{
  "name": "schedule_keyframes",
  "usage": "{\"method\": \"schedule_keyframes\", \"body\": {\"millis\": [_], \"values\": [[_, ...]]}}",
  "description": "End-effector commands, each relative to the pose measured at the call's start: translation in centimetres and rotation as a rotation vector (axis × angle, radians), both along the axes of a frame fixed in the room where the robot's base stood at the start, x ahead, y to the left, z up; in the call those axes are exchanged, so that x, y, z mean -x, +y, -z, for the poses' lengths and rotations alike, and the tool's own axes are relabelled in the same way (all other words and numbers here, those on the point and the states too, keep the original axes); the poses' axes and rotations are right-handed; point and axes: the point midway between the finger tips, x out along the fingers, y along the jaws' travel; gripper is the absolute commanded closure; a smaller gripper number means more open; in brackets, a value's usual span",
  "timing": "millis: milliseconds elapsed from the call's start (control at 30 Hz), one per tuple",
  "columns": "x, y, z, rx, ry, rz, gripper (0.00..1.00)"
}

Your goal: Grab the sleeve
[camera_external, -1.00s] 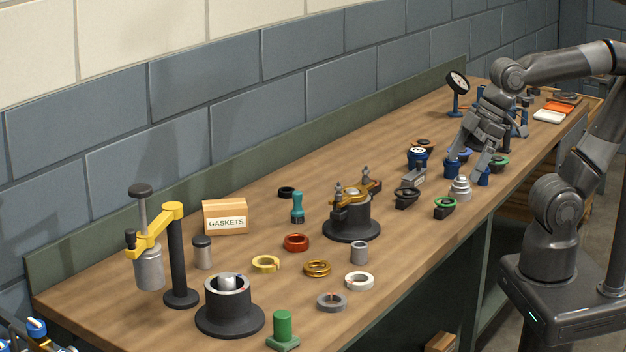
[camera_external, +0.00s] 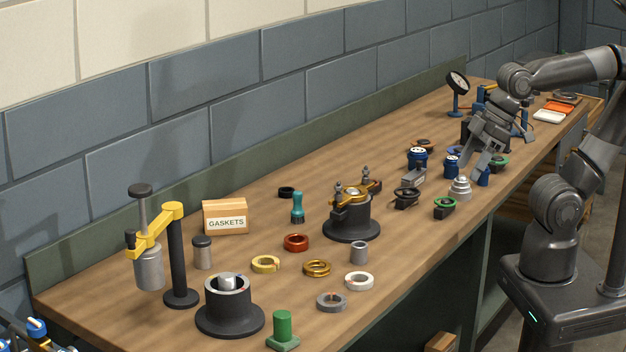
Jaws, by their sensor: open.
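A small grey hollow cylinder (camera_external: 359,253), which looks like the sleeve, stands upright on the wooden bench near its front edge. My gripper (camera_external: 478,165) is open, pointing down over the far part of the bench. It is well apart from the grey cylinder. The fingertips are close to a silver stepped cone (camera_external: 460,188) and small blue containers (camera_external: 452,167). Whether they touch anything there cannot be told.
Several loose rings, including a gold ring (camera_external: 317,268) and a grey ring (camera_external: 332,302), lie around the cylinder. A black pot (camera_external: 230,306) and a yellow-armed press (camera_external: 178,250) stand at left.

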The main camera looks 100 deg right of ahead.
Motion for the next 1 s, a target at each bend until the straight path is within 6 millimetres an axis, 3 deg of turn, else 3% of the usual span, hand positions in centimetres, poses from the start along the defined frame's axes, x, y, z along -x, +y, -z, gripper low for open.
{"method": "schedule_keyframes", "body": {"millis": [167,533,767,1000], "values": [[-1.5,-0.3,-0.1,-0.073,0.034,0.132,0.4],[-9.1,-2.6,1.1,-0.385,0.187,0.886,0.4],[-14.1,-4.6,3.4,-0.518,0.251,1.406,0.4],[-18.9,-7.0,7.2,-0.594,0.261,1.96,0.4]]}}
